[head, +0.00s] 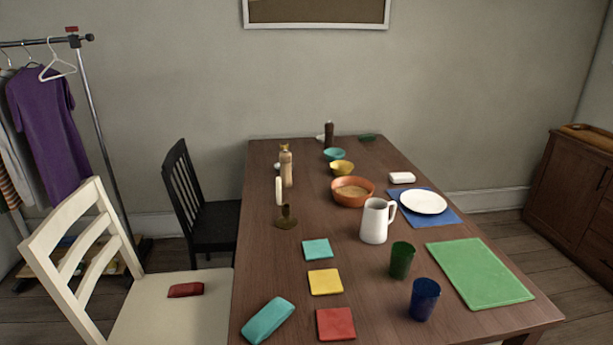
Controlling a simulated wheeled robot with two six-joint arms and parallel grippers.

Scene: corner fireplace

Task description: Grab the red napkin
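A dark red folded cloth-like item (185,290), which looks like a napkin, lies on the seat of the cream chair (170,318) at the lower left. A flat red square (336,323) lies at the near edge of the brown table (375,280); it could be a coaster or a napkin, I cannot tell. A teal folded item (268,320), shaped like the red one on the chair, lies on the table's near left corner. Neither of my grippers is in view.
Yellow (325,282) and teal (317,250) squares, green (402,260) and blue (424,299) cups, a white pitcher (375,221) and a candle holder (286,217) stand on the table. A black chair (200,205) and clothes rack (95,110) are at left.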

